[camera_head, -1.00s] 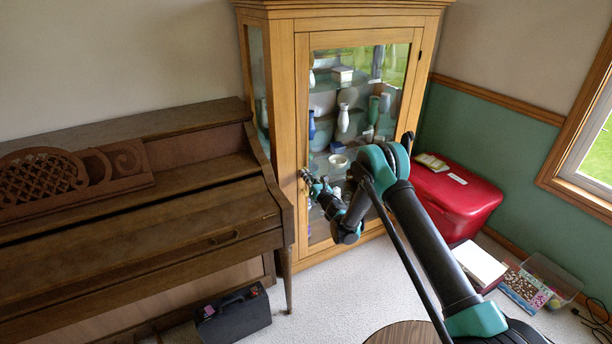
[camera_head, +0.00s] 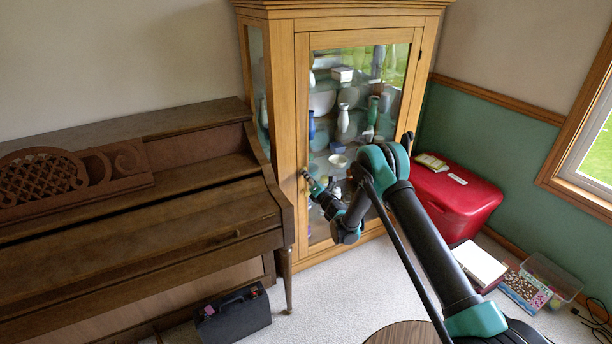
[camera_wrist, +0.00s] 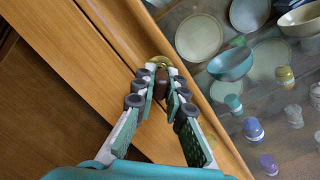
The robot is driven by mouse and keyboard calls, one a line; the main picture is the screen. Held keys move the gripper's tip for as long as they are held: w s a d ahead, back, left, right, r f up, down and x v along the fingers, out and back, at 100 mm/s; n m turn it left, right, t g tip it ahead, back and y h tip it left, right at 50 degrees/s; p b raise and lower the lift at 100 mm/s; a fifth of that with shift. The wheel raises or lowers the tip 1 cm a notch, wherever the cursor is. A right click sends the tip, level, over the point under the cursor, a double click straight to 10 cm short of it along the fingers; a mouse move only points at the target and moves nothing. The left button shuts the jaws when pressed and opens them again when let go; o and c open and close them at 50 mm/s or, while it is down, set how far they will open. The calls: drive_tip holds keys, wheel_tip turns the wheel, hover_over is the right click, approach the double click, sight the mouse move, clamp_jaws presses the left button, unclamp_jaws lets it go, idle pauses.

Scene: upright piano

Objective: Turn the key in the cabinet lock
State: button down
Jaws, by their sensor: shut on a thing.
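The cabinet (camera_head: 287,130) is a light wooden case with a glass door (camera_head: 416,75). Its lock (camera_wrist: 158,62) shows as a small brass plate on the door frame in the wrist view. My gripper (camera_wrist: 163,78) is at this plate. Its fingertips are closed in on a small brown piece (camera_wrist: 159,90), which appears to be the key, and the fingers hide much of it. In the head view, my gripper (camera_head: 307,177) is small at the left side of the door. The key's turn angle cannot be told.
An upright piano (camera_head: 130,230) stands close on the left of the cabinet. A red chest (camera_head: 460,200) stands to the right. Crockery and vases (camera_wrist: 233,62) stand behind the glass.

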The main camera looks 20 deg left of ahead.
drive_tip(key=m, duration=0.4)
drive_tip(key=shift+m, duration=0.4)
drive_tip(key=m, duration=0.2)
drive_tip(key=shift+m, duration=0.4)
drive_tip(key=c, duration=2)
unclamp_jaws()
drive_tip(key=shift+m, duration=0.3)
drive_tip(key=o, duration=0.5)
